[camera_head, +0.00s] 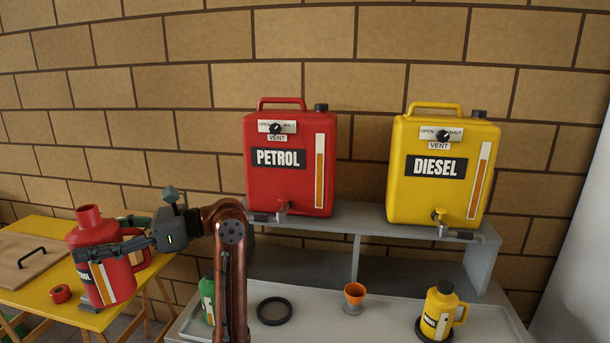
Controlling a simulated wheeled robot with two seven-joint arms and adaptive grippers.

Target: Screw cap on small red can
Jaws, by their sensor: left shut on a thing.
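The small red can (113,272), with a petrol label, is at the left of the head view, over the yellow table. Its neck (88,215) points up and shows no cap; the can looks slightly tilted. My left gripper (104,243) is shut on the can's upper body, its dark fingers reaching around it from the right. A small red round cap (60,293) lies on the yellow table (38,230), left of the can. Whether the can's base touches the table is hard to tell. My right gripper is not in view.
A wooden board with a black handle (27,259) lies on the table. A red petrol container (265,190) and a yellow diesel container (408,185) stand on a grey shelf (335,219). Below are a black ring (260,317), orange funnel (355,290), yellow can (431,318) and partly hidden green can (206,292).

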